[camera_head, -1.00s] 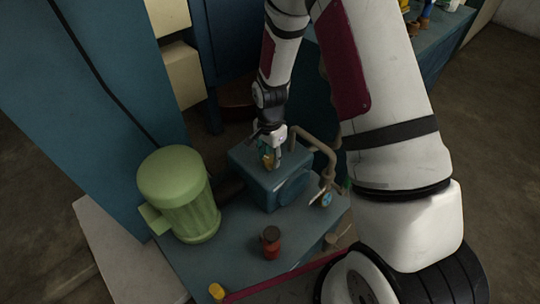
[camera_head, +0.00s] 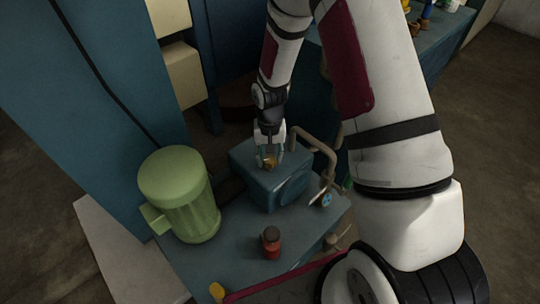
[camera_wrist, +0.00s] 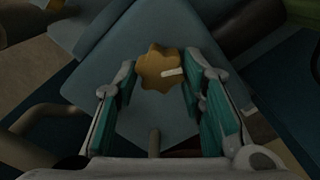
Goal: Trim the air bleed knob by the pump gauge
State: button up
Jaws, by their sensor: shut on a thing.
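The bleed knob is a lobed, brass-yellow disc with a white pointer mark, and it sits on top of the blue pump block (camera_head: 272,190). In the wrist view the knob (camera_wrist: 158,68) lies between my two green-padded fingers, its mark pointing right. My gripper (camera_head: 269,161) points down onto the block's top and is shut on the knob; it also shows in the wrist view (camera_wrist: 160,85). In the head view the knob is mostly hidden by the fingers. A small round gauge (camera_head: 326,200) with a pale blue face stands right of the block.
A green motor (camera_head: 180,195) stands left of the block. A bent pipe (camera_head: 322,143) rises close to the right of my gripper. A red bottle (camera_head: 271,243) with a dark cap and a yellow cap (camera_head: 217,291) are in front. A blue cabinet stands behind left.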

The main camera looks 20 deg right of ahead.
aim_at(269, 158)
jog(key=n, duration=0.6)
jog(key=shift+a+p, duration=0.1)
jog(key=shift+p, duration=0.2)
jog(key=n, duration=0.5)
jog(key=shift+p, duration=0.3)
jog(key=shift+n, duration=0.5)
jog(key=o, duration=1.1)
jog(key=shift+o, duration=0.2)
jog(key=shift+r, duration=0.1)
notch_tip(269, 158, up, 12)
